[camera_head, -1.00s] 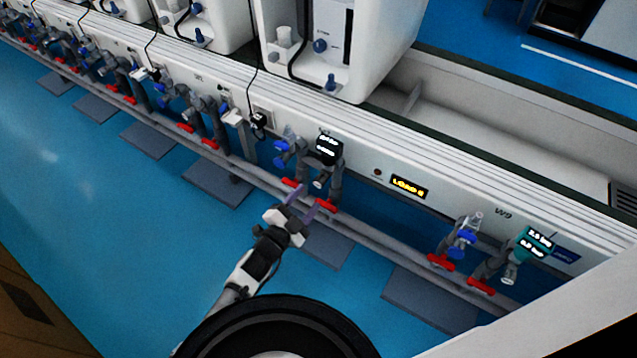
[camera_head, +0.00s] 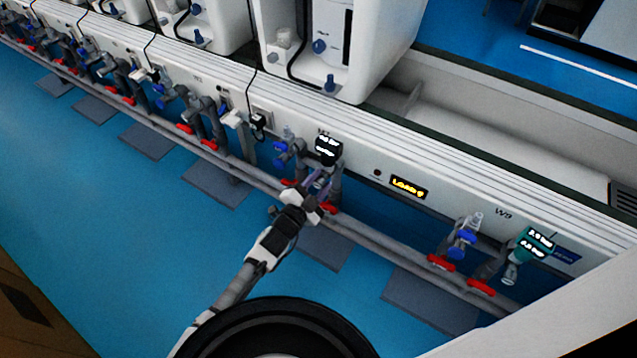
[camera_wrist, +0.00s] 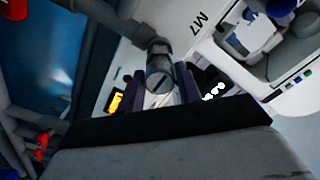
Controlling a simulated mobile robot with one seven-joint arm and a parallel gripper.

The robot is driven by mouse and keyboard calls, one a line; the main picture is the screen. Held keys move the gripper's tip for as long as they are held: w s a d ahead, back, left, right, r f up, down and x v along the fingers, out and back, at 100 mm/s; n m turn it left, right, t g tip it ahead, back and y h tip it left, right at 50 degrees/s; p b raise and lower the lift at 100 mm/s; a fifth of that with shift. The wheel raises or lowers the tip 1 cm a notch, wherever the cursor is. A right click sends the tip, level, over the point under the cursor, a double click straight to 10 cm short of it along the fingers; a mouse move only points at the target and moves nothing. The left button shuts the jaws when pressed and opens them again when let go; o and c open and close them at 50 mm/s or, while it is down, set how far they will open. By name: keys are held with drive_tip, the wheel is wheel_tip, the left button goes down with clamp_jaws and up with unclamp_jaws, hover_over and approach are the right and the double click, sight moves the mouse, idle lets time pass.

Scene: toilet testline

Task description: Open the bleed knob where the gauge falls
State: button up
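My gripper (camera_head: 318,183) is at the pipe fitting below the black gauge (camera_head: 328,150), whose white text is too small to read. In the wrist view, a grey slotted round knob (camera_wrist: 158,77) sits between the two dark purple fingers of my gripper (camera_wrist: 162,88). The fingers are apart, one on each side of it; I cannot tell whether they touch it. The black gauge's lit display (camera_wrist: 213,91) shows just right of the fingers. A teal gauge (camera_head: 535,243) with a grey knob (camera_head: 510,273) below it is at the W9 station, away from my gripper.
Red handles (camera_head: 441,262) and blue valves (camera_head: 282,147) line the pipes along the white bench front. A yellow lit display (camera_head: 408,188) is right of the black gauge. A long grey rail (camera_head: 380,237) runs below.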

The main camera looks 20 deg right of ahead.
drive_tip(key=c, duration=0.5)
drive_tip(key=shift+c, duration=0.2)
drive_tip(key=shift+n+p, duration=0.35)
drive_tip(key=shift+n, duration=0.05)
drive_tip(key=shift+r+n+p, duration=0.1)
drive_tip(key=shift+n+p, duration=0.5)
drive_tip(key=shift+n, duration=0.4)
drive_tip(key=n+p, duration=0.1)
drive_tip(key=n, duration=0.3)
drive_tip(key=shift+w+n, duration=0.1)
drive_tip(key=shift+n, duration=0.2)
drive_tip(key=n, duration=0.5)
drive_tip(key=shift+a, duration=0.1)
drive_tip(key=n, duration=0.5)
drive_tip(key=shift+w, duration=0.1)
drive_tip(key=shift+n, duration=0.4)
